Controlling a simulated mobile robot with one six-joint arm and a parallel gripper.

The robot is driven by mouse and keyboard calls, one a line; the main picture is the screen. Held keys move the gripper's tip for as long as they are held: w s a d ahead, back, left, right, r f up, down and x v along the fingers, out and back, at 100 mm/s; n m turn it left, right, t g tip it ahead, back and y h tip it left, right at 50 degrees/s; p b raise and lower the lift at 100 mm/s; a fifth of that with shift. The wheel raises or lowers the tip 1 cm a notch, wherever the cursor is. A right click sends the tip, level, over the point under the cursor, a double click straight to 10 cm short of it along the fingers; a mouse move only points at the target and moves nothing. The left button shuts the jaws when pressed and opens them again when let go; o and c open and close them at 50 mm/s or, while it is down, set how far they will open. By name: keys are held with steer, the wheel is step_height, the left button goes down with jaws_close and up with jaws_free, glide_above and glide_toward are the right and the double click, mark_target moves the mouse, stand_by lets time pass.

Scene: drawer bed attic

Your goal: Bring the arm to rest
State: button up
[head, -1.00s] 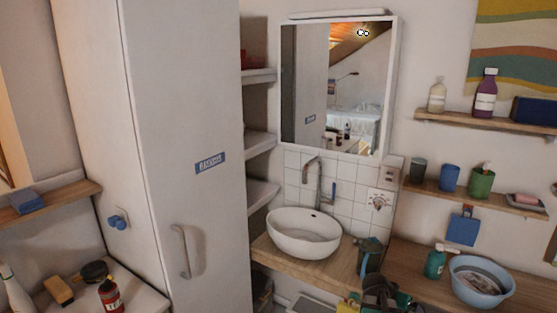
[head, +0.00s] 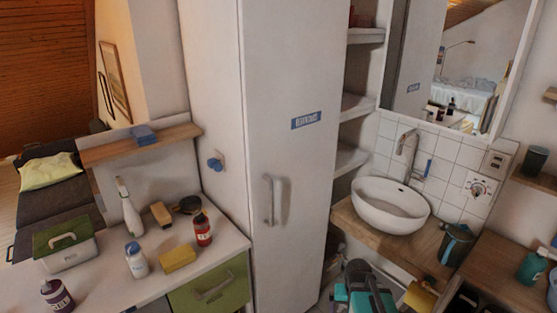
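Part of my arm, grey and teal, with my gripper (head: 366,288) apparently at its end, shows at the bottom edge in the head view. I see nothing clearly held.
The tall white cabinet (head: 275,150) stands in the middle. To its right are a white basin (head: 390,205), a dark pitcher (head: 455,245) and a teal bottle (head: 535,265). To its left, a white counter (head: 215,245) holds bottles, a yellow sponge (head: 178,258) and a green-lidded box (head: 65,240).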

steer(key=s+a+f+n+g+y, duration=0.1)
steer(key=s+a+f+n, duration=0.15)
steer(key=a, duration=0.65)
steer(key=s+f+g+b, duration=0.2)
steer(key=s+f+g, duration=0.1)
steer(key=s+f, duration=0.7)
steer(key=s+f+g+b, duration=0.1)
steer(key=s+f+g, duration=0.1)
steer(key=s+f, duration=0.8)
steer(key=s, duration=0.5)
steer(key=shift+s+f+g+b, duration=0.35)
steer(key=shift+g, duration=0.05)
steer(key=shift+d, duration=0.1)
